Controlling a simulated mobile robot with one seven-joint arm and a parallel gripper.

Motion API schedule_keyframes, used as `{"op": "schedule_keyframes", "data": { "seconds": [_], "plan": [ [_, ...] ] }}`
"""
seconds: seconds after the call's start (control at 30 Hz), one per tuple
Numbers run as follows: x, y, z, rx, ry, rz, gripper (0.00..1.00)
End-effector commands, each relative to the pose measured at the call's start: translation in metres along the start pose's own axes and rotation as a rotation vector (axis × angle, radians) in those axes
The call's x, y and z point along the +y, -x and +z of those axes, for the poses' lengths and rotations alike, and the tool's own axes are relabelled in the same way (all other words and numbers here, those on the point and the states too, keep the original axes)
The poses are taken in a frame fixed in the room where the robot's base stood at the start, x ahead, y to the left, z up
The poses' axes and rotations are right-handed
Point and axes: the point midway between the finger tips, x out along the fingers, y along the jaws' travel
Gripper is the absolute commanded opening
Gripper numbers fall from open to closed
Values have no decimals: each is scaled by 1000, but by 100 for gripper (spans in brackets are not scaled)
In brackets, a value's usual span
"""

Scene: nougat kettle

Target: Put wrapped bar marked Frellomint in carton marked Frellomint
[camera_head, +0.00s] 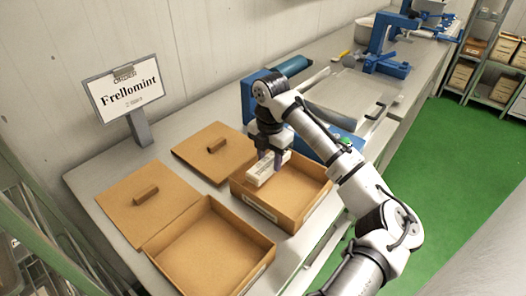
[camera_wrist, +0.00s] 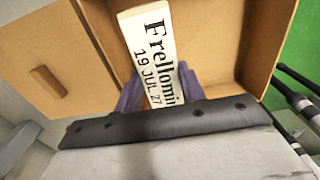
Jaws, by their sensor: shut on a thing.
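My gripper (camera_head: 268,158) is shut on a white wrapped bar (camera_head: 262,171). In the wrist view the bar (camera_wrist: 150,50) reads "Frellomin" with "19 JUL 27" below, its end hidden, and sits between the fingers of my gripper (camera_wrist: 157,88). The bar is over the back left part of an open cardboard carton (camera_head: 310,212); whether it touches the carton cannot be told. The same carton (camera_wrist: 207,12) shows behind the bar in the wrist view. A label on the carton's front is too small to read. A sign (camera_head: 126,88) on a stand reads "Frellomint" under "ORDER".
A second open, empty carton (camera_head: 213,250) stands at the front left. Two cardboard lids with handles, one (camera_head: 150,205) at left and one (camera_head: 200,158) farther back, lie flat beside the cartons. Blue machinery (camera_head: 385,50) stands farther along the bench.

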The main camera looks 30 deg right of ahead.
Motion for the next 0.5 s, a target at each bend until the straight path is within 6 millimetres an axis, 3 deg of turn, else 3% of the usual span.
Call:
{"op": "schedule_keyframes", "data": {
  "seconds": [0.5],
  "plan": [
    [0, -41, 0, -2, -1, 0, 13]
  ]
}}
